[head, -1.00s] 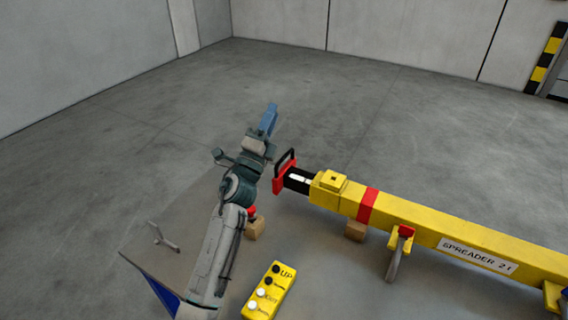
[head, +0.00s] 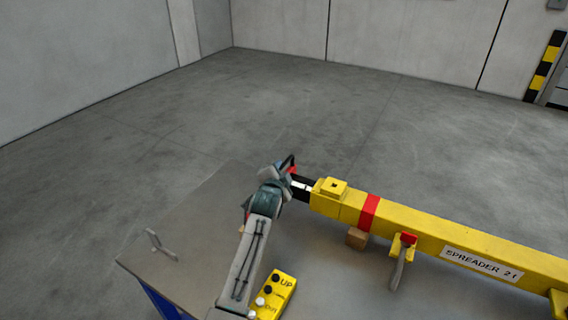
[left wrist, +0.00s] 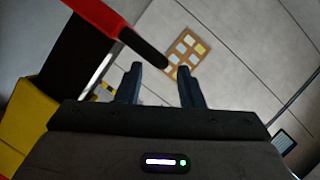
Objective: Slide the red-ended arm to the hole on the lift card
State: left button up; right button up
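The red-ended arm (head: 302,192) is a black bar with a pale label, sticking out of the left end of the yellow spreader beam (head: 435,228). Its red end and black handle are mostly hidden behind my left gripper (head: 281,172) in the head view. In the left wrist view the red end (left wrist: 92,14) and black handle (left wrist: 146,48) show at upper left. There my left gripper (left wrist: 160,80) is open. The handle's tip reaches across the gap just ahead of the fingers; contact cannot be told.
The beam rests on wooden blocks (head: 357,238) on a grey table (head: 185,225). A grey metal piece (head: 160,245) lies near the table's left corner. Open floor lies beyond the table.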

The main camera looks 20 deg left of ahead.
aim_at(283, 167)
pick_arm(q)
jog(key=shift+p+x, duration=0.3)
jog(key=shift+x, duration=2.25)
grip_shut()
jog(key=shift+a, duration=0.1)
